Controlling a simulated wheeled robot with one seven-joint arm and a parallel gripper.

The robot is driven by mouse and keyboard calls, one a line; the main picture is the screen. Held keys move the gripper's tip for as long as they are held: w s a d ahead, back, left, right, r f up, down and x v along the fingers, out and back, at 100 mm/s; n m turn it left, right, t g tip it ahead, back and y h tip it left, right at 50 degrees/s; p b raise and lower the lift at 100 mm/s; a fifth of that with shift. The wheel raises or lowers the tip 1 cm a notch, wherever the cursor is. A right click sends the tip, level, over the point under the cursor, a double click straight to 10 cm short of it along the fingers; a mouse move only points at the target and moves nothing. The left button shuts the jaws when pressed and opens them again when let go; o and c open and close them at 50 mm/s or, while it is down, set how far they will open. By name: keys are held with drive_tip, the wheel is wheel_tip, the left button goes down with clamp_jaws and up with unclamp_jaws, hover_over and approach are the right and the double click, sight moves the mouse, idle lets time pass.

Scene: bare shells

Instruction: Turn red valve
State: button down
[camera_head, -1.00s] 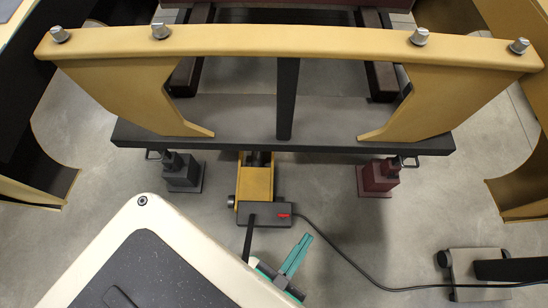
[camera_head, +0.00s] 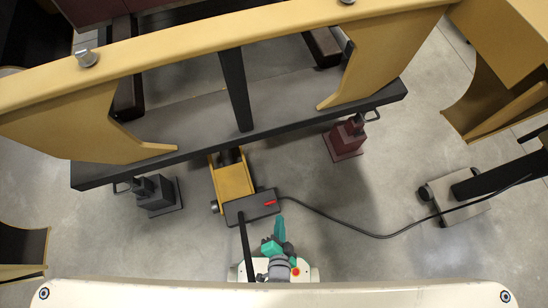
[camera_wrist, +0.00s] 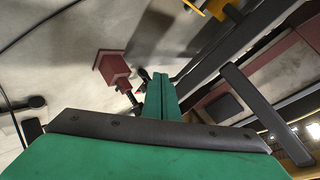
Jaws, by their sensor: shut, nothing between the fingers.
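A small bright red part (camera_head: 270,203) lies on top of a dark box (camera_head: 250,208) in front of the yellow beam structure; I take it as the red valve, but its shape is too small to tell. My gripper (camera_head: 279,222) is green and shut, with nothing in it. In the head view its tips are just below and right of the red part, apparently apart from it. In the wrist view my gripper (camera_wrist: 160,84) points away from the camera, with its fingers together. A tiny red spot shows left of the fingers there; I cannot tell what it is.
A black cable (camera_head: 350,230) runs right from the box. A grey wheeled base (camera_head: 455,198) stands at right. Floor between is clear.

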drive_tip(key=w+d+f+m+g, duration=0.1)
drive_tip(key=w+f+m+g, duration=0.25)
drive_tip(key=f+m, duration=1.05)
drive_tip(key=m+g+y, duration=0.1)
drive_tip(key=m+g, duration=0.4)
drive_tip(key=m, duration=0.3)
approach(270, 204)
drive_tip(key=s+d+r, duration=0.2)
drive_tip(key=s+d, duration=0.2)
drive_tip(key=s, duration=0.1)
drive_tip(key=shift+w+a+f, duration=0.35)
drive_tip(key=shift+w+f, duration=0.6)
drive_tip(key=shift+f, duration=0.6)
drive_tip(key=shift+w+a+f, duration=0.3)
drive_tip(key=shift+w+f, duration=0.65)
drive_tip(key=shift+f, duration=0.6)
drive_tip(key=shift+w+a+f, duration=0.35)
drive_tip(key=shift+w+f, duration=0.6)
drive_tip(key=shift+f, duration=0.6)
